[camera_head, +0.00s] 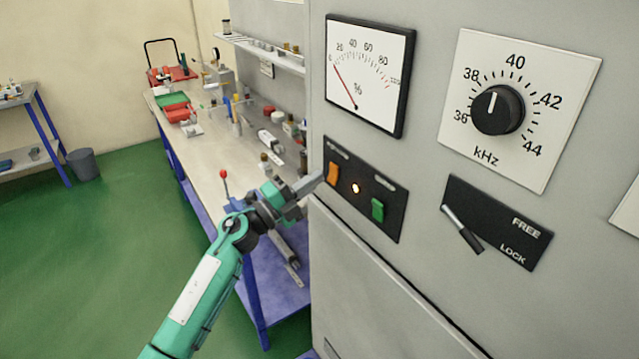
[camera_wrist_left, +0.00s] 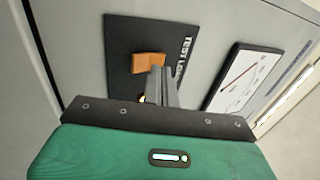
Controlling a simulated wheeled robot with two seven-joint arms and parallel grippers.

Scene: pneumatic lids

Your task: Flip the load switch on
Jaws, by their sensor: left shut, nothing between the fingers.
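A black switch panel (camera_head: 366,190) on the grey cabinet front carries an orange rocker switch (camera_head: 333,173), a glowing amber lamp (camera_head: 355,188) and a green rocker switch (camera_head: 377,210). Their labels are too small to read in the head view. In the left wrist view the orange switch (camera_wrist_left: 149,63) stands out from its panel beside lettering that seems to start "TEST LO". My left gripper (camera_head: 316,180) is shut and empty, its tips just left of the orange switch. In the wrist view the fingertips (camera_wrist_left: 160,75) overlap the switch's lower edge; contact cannot be told. My right gripper is not in view.
A dial meter (camera_head: 366,75) sits above the panel. A kHz knob (camera_head: 497,109) and a FREE/LOCK lever (camera_head: 462,229) are to the right. A cluttered workbench (camera_head: 215,150) stands behind my left arm. Green floor lies open at left.

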